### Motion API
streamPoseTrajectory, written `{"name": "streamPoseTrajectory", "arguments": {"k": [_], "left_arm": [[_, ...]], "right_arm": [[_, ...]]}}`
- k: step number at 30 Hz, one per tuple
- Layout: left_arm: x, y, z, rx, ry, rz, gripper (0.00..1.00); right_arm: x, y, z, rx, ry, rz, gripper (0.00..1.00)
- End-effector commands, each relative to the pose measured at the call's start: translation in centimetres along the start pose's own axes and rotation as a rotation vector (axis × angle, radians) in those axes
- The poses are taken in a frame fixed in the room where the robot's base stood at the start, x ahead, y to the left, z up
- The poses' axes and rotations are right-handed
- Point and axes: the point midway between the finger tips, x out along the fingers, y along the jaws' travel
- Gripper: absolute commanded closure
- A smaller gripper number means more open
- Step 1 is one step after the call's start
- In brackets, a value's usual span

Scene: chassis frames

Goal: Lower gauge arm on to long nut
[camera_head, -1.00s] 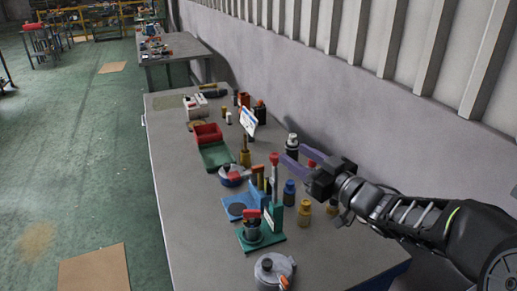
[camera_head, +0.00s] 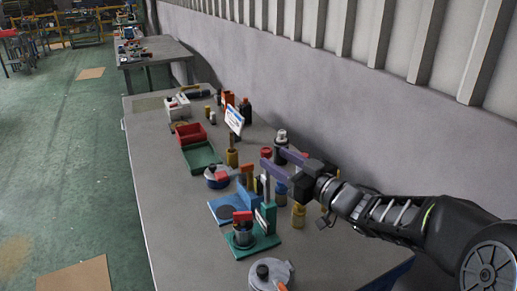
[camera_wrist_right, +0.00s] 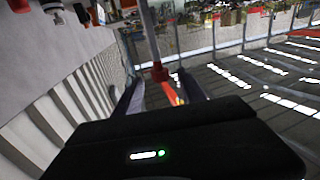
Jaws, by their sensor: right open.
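The gauge stand has a green base (camera_head: 267,243) and a green upright (camera_head: 268,216) near the middle of the bench. The gauge arm, a thin raised rod with a red knob (camera_head: 266,153), stands upright over it. In the right wrist view its rod (camera_wrist_right: 150,30) ends at the red knob (camera_wrist_right: 158,72). My right gripper (camera_head: 270,157) is open, with its purple fingers on either side of the knob. A dark cylinder with a red block (camera_head: 242,217) stands on the green base; I cannot tell whether it is the long nut. My left gripper is out of view.
A blue plate (camera_head: 225,208) lies beside the stand. A red bin (camera_head: 189,133) and green tray (camera_head: 200,156) are farther back. The bench's left side is clear.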

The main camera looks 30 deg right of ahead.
Motion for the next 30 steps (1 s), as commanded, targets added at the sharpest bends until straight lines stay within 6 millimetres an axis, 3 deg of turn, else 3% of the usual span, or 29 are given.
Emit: {"name": "streamPoseTrajectory", "arguments": {"k": [15, 26, 30], "left_arm": [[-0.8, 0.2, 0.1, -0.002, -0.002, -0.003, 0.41], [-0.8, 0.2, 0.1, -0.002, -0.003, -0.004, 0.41], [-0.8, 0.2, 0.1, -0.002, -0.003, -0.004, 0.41]], "right_arm": [[6.8, -0.1, -0.1, 0.0, 0.0, -0.002, 0.52], [7.5, 0.0, 0.0, -0.001, 0.0, 0.0, 0.52], [7.5, 0.0, 0.0, 0.0, 0.0, 0.0, 0.62]]}}
